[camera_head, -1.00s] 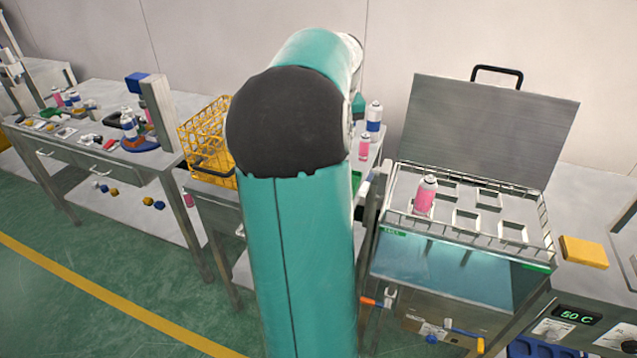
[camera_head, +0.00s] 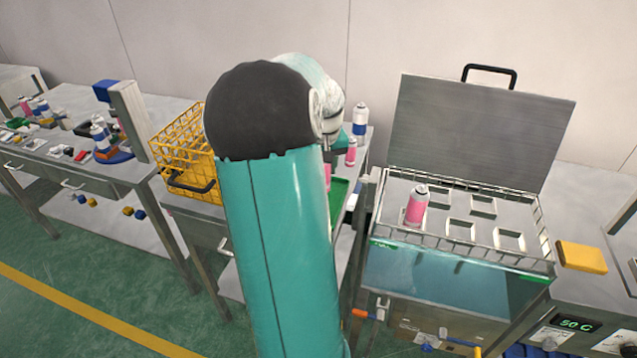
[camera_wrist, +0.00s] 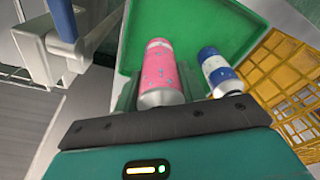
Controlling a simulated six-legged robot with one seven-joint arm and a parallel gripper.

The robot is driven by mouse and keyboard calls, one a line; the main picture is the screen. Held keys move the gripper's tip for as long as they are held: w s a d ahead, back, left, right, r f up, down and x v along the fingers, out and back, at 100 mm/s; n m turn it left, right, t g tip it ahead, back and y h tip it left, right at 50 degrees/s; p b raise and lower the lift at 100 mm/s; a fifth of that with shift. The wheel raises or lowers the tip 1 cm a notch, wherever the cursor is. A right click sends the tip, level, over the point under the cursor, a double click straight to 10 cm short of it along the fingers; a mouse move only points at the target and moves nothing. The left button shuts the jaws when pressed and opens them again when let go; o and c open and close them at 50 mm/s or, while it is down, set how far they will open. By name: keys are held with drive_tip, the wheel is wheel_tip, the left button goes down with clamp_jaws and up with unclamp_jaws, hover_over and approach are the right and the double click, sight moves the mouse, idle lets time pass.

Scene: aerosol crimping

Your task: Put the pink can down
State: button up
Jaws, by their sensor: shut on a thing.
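In the wrist view my gripper (camera_wrist: 158,92) is shut on a pink can (camera_wrist: 161,68) with light speckles, one green finger on each side. The can is over a green tray (camera_wrist: 195,22); I cannot tell whether its base touches the tray. A blue-and-white can (camera_wrist: 219,70) is just right of it, partly hidden by my gripper. In the head view my arm hides the gripper. A sliver of pink (camera_head: 327,176) shows beside the arm near the green tray (camera_head: 339,200); it may be the held can.
Another pink can (camera_head: 415,208) stands in the wire rack of the water bath (camera_head: 452,268), right. A small pink can (camera_head: 351,152) and a blue-and-white can (camera_head: 360,122) stand at the middle table's back. A yellow basket (camera_head: 183,150) is left of my arm; it shows in the wrist view (camera_wrist: 285,85).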

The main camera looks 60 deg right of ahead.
drive_tip(key=shift+f, duration=2.45)
drive_tip(key=shift+w, duration=0.1)
drive_tip(key=shift+f, duration=0.15)
drive_tip(key=o, duration=1.1)
drive_tip(key=shift+o, duration=0.2)
drive_tip(key=r, duration=0.8)
drive_tip(key=s+a+r, duration=0.1)
drive_tip(key=r, duration=0.3)
drive_tip(key=shift+r, duration=0.1)
drive_tip(key=shift+a, duration=0.1)
